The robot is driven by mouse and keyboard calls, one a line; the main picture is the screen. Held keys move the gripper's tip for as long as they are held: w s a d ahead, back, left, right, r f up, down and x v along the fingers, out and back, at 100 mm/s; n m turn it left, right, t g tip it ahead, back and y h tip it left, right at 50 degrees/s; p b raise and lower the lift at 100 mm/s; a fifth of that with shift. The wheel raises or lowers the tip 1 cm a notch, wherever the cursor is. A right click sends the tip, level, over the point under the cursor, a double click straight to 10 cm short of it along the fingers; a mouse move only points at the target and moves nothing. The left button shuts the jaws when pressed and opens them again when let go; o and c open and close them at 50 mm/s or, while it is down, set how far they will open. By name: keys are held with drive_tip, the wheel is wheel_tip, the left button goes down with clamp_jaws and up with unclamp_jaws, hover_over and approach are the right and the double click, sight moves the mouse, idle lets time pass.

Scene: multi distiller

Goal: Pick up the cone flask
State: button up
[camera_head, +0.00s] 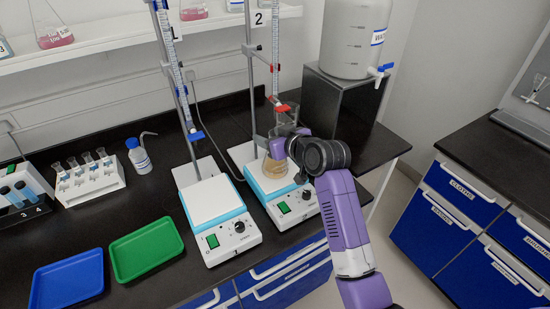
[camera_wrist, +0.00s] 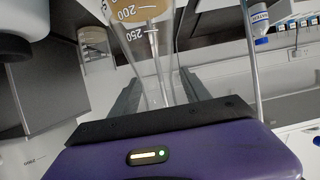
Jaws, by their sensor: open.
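The cone flask (camera_head: 274,168) is clear glass with amber liquid low inside. It stands upright on the right-hand hotplate (camera_head: 292,204), under the right burette (camera_head: 276,50). My gripper (camera_head: 279,140) is at the flask's upper part and hides some of it. In the wrist view, the flask (camera_wrist: 148,50) appears upside down with 200 and 250 marks. Its narrowing upper part lies between the two fingers of my gripper (camera_wrist: 160,88), which is open. Whether either finger touches the glass cannot be told.
The left hotplate (camera_head: 218,205) and its burette (camera_head: 178,72) stand close by. The red stopcock (camera_head: 281,107) hangs just above the flask. A water tank (camera_head: 354,38) on a dark stand is behind right. Green (camera_head: 147,249) and blue (camera_head: 67,281) trays lie front left.

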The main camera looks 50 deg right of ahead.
clamp_jaws()
idle(1.4)
